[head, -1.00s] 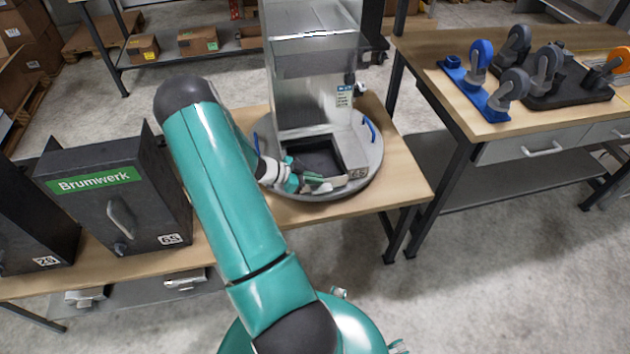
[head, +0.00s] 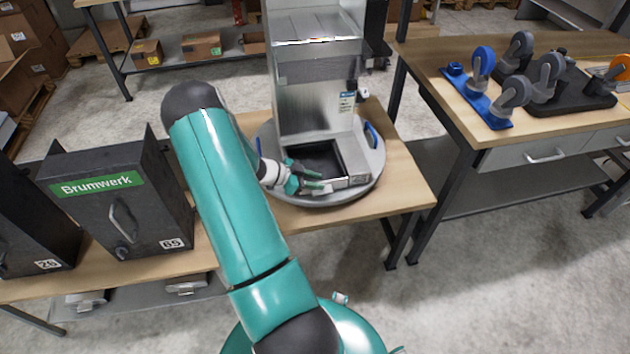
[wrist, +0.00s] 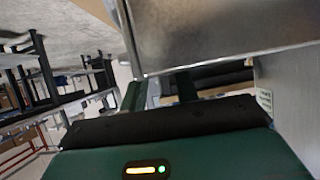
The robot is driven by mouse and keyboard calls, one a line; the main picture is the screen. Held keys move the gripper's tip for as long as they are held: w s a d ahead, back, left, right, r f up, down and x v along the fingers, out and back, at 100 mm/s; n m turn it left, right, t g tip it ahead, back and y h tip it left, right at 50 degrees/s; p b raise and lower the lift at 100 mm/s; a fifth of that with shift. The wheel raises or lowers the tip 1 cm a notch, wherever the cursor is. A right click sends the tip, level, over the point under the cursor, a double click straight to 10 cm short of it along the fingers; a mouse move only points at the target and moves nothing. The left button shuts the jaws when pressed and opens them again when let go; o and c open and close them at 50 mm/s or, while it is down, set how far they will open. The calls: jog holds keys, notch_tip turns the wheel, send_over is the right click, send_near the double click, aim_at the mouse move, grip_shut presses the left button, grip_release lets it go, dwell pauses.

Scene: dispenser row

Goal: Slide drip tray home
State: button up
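The drip tray (head: 318,158) is a dark, shallow rectangular tray at the foot of a tall metal dispenser (head: 312,100) in the head view. The dispenser stands on a round grey plate (head: 368,190) on the wooden bench. My gripper (head: 312,181) is low at the tray's front left, with its two green fingers apart. I cannot tell whether a finger touches the tray. In the wrist view my gripper (wrist: 160,92) also shows its fingers apart, beneath a large grey metal surface (wrist: 220,30). The tray's rear end is hidden.
A dark box marked Brumwerk (head: 150,220) stands left of my arm, with another dark box (head: 35,225) beyond it. Blue handles (head: 372,135) show on the round plate. A bench with several casters (head: 510,90) stands right, across a floor gap.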

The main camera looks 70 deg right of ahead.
jog(key=v, duration=1.3)
jog(key=shift+w+a, duration=0.15)
jog(key=shift+w, duration=0.1)
